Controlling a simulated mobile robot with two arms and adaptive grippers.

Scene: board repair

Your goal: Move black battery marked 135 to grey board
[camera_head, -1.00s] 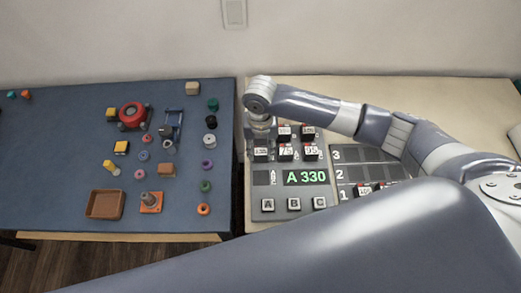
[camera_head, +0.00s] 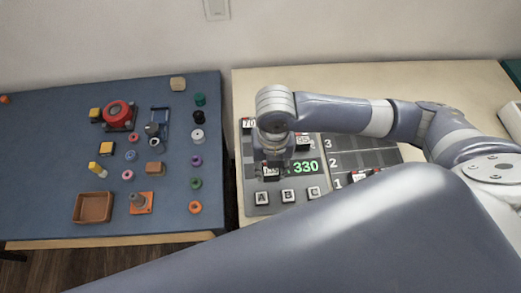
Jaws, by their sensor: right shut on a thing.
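My right gripper (camera_head: 274,158) points down over the left grey panel (camera_head: 255,208). Other labelled batteries show partly behind the gripper, one at the left (camera_head: 249,123) and one at the right (camera_head: 303,142); the gripper hides the rest. My left gripper is not seen.
Buttons A, B and C (camera_head: 288,196) line the front of the left panel. My large grey arm link covers the foreground and the front of the row board. A blue table (camera_head: 60,150) with a brown tray (camera_head: 94,207) and small parts stands left, across a gap.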

